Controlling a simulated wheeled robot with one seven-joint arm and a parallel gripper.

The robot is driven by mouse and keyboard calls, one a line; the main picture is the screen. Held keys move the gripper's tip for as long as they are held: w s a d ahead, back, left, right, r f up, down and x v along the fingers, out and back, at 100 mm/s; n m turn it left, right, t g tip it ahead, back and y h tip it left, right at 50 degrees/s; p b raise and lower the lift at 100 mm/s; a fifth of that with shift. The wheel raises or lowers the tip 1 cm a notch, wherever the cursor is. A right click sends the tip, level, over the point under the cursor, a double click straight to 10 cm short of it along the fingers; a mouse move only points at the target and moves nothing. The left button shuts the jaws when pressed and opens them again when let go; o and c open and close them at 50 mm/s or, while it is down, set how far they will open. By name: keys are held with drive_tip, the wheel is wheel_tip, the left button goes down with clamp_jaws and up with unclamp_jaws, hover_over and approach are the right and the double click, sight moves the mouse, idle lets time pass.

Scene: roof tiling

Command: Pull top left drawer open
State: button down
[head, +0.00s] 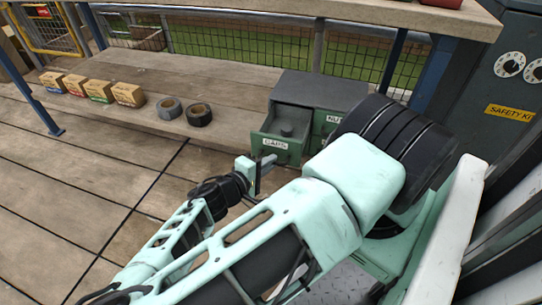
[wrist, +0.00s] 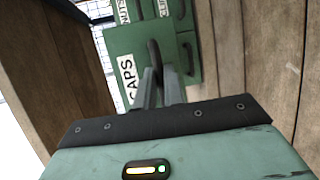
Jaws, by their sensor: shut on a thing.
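In the wrist view the CAPS drawer front (wrist: 120,48) is just ahead of my fingers. My gripper (head: 268,162) is at the front of this drawer. In the wrist view my gripper (wrist: 160,78) is shut on the dark drawer handle (wrist: 154,50). The fingertips partly hide the handle.
The NUTS drawer (head: 334,118) beside it looks shut. Two tape rolls (head: 199,115) and several small boxes (head: 103,92) are on the wooden surface to the left. A dark cabinet (head: 505,115) stands at right. The floor at left is clear.

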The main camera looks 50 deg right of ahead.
drive_tip(key=c, duration=1.5)
unclamp_jaws()
drive_tip(key=a+r+p, duration=0.1)
drive_tip(key=a, duration=0.4)
drive_tip(key=a+r+p, duration=0.1)
drive_tip(key=a, duration=0.5)
drive_tip(key=a+r+p, duration=0.1)
drive_tip(key=a, duration=0.5)
drive_tip(key=shift+w+a+r+p, duration=0.1)
drive_tip(key=shift+r+p, duration=0.05)
drive_tip(key=shift+p, duration=0.25)
